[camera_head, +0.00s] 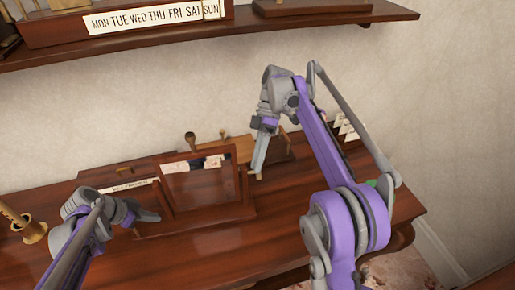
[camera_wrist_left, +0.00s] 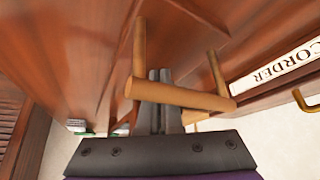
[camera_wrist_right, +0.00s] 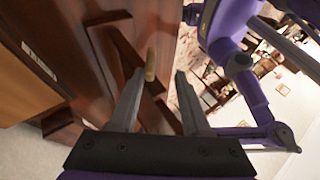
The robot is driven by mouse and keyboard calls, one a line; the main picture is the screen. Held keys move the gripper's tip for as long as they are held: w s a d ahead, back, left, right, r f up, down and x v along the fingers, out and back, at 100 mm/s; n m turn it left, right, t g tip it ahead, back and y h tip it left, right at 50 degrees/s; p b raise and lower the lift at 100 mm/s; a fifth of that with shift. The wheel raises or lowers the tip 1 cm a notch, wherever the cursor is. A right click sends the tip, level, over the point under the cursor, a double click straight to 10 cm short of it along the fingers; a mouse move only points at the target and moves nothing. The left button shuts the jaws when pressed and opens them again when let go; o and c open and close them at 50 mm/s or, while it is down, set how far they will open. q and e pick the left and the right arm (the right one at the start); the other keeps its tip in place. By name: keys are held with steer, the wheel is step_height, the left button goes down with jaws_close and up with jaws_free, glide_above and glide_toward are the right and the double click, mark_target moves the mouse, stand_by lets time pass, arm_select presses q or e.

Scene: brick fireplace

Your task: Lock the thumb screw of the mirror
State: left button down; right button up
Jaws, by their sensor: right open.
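The mirror (camera_head: 200,182) stands tilted in a dark wooden frame on the desk. In the right wrist view, a yellowish thumb screw (camera_wrist_right: 150,65) sticks out beside the dark frame. My right gripper (camera_wrist_right: 160,73) is open, its fingertips to either side of the screw in that view; contact is not clear. In the head view the right gripper (camera_head: 256,170) points down at the mirror's right side. My left gripper (camera_head: 152,216) is at the mirror's lower left. In the left wrist view its fingers (camera_wrist_left: 160,74) are together, passing behind a light wooden handle bar (camera_wrist_left: 180,95).
The desk (camera_head: 220,245) is bare in front of the mirror. A brass holder (camera_head: 30,230) stands at its left end. A small dark-topped stamp (camera_head: 191,138) is behind the mirror. A wall shelf (camera_head: 200,45) with a weekday box (camera_head: 150,20) hangs above.

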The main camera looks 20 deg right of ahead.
step_height(320, 180, up, 8)
steer(key=shift+s+f, duration=0.1)
steer(key=shift+f, duration=0.05)
stand_by(0.4)
steer(key=d+n+t, duration=0.1)
steer(key=d+t, duration=0.4)
steer(key=shift+t+h, duration=0.3)
steer(key=x, duration=1.1)
steer(key=shift+s+a+f, duration=0.15)
steer(key=shift+s+a, duration=0.05)
steer(key=shift+a, duration=0.15)
jaws_close()
